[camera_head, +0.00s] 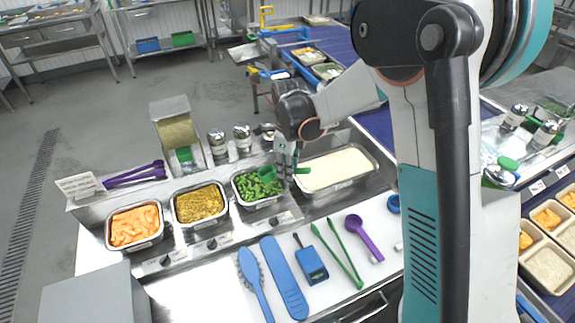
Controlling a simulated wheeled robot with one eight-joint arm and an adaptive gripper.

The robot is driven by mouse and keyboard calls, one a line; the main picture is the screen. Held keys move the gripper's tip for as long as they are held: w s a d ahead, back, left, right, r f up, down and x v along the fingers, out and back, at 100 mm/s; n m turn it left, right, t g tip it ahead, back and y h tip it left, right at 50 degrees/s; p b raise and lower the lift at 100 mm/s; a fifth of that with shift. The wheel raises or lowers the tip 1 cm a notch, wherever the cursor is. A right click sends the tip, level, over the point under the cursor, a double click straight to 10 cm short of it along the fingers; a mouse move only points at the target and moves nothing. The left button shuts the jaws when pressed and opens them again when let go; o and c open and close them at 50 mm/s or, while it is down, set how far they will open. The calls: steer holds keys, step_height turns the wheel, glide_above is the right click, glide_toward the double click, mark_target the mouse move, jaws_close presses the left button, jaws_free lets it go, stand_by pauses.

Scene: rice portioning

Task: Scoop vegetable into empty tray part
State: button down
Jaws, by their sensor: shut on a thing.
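My gripper (285,160) is shut on a green-handled scoop (267,173). The scoop's head is over or in the metal pan of green vegetables (250,191). I cannot tell whether it holds any vegetable, since its inside is hidden. Compartment trays (546,283) at the right edge hold orange pieces and rice. More filled trays (327,71) are on the blue conveyor at the back. No clearly empty tray part shows, and my arm hides part of the right side.
Pans of orange pieces (134,226), brown food (199,204) and white rice (337,171) stand in the same counter row. A blue brush (252,283), blue paddle (284,278), blue device (311,265), green tongs (340,252) and purple spoon (364,238) lie in front.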

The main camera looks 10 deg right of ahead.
mark_target(267, 171)
steer(key=shift+f+b, duration=1.9)
steer(key=shift+f, duration=1.7)
steer(key=shift+w+a+f, duration=0.1)
steer(key=shift+a, duration=0.05)
steer(key=shift+w+a+b, duration=0.1)
steer(key=shift+w+a, duration=0.45)
steer(key=shift+a, duration=0.4)
steer(key=shift+w+a+b, duration=0.1)
steer(key=shift+w+a, duration=0.4)
steer(key=shift+a, duration=0.5)
steer(key=shift+w+a+b, duration=0.1)
steer(key=shift+w+a, duration=0.45)
steer(key=shift+a, duration=0.4)
steer(key=shift+r+y+p, duration=0.3)
steer(key=shift+r+p, duration=0.4)
steer(key=shift+r, duration=1)
steer(key=shift+r+p, duration=1.55)
steer(key=shift+r, duration=1.25)
steer(key=shift+f, duration=0.1)
